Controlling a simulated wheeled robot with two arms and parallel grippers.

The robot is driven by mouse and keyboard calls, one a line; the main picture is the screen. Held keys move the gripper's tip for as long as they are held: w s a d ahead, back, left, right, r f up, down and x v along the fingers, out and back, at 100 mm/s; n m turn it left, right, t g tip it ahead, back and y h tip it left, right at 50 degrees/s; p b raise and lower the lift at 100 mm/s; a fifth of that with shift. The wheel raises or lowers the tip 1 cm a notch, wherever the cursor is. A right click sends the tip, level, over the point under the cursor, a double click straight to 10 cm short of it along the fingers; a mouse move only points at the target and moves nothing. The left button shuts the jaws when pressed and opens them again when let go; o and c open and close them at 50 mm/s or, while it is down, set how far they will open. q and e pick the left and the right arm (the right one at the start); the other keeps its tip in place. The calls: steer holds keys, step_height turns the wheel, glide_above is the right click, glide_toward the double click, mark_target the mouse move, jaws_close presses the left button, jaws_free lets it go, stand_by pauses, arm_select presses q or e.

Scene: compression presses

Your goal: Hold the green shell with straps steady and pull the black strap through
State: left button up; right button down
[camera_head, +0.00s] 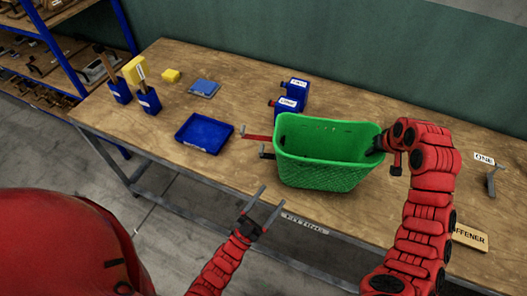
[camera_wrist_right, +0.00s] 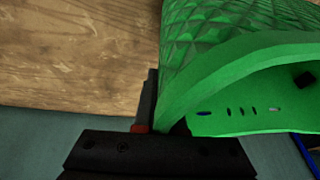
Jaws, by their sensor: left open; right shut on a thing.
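The green shell (camera_head: 325,172) stands on the bench, its open side up. A red strap (camera_head: 258,137) and a black strap (camera_head: 266,154) stick out from its left side; the black one is the nearer and shorter. My right gripper (camera_head: 379,145) is shut on the right end of the shell's rim. In the right wrist view, the shell's wall (camera_wrist_right: 245,70) sits at the jaws, with slots in its inner face. My left gripper (camera_head: 272,196) is open and empty, in front of the bench edge, below and apart from the black strap.
A blue tray (camera_head: 204,134) lies left of the shell, and blue labelled blocks (camera_head: 291,97) stand behind it. Blue tool holders (camera_head: 149,101) and a yellow block (camera_head: 171,76) are farther left. A wooden sign (camera_head: 470,237) and grey tool (camera_head: 491,181) lie at right.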

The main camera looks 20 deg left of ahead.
arm_select(q)
steer(key=s+a+f+n+g+y, duration=0.1)
steer(key=a+f+g+y, duration=0.25)
steer(key=f, duration=0.95)
steer(key=s+a+f+n+g+y, duration=0.15)
steer(key=a+f+g, duration=0.3)
steer(key=f, duration=0.85)
steer(key=w+a+f+n+g+y, duration=0.1)
steer(key=a+f+n+g+y, duration=0.15)
steer(key=a, duration=0.65)
steer(key=w+a+f+n+g+y, duration=0.1)
steer(key=a+f+n+g+y, duration=0.2)
steer(key=a, duration=0.5)
steer(key=w+a+f+n+g+y, duration=0.1)
steer(key=a+n+y, duration=0.1)
steer(key=a+y, duration=0.5)
steer(key=s+a+r+n+g+h, duration=0.2)
steer(key=s+a+r+n+g, duration=0.2)
steer(key=s+a+n+g, duration=0.55)
steer(key=n+t+h, duration=0.4)
steer(key=n+h, duration=0.3)
steer(key=h, duration=1.1)
glide_toward(262, 148)
steer(key=shift+m, duration=0.25)
steer(key=x, duration=1)
steer(key=shift+s+f, duration=0.1)
steer(key=shift+f, duration=0.1)
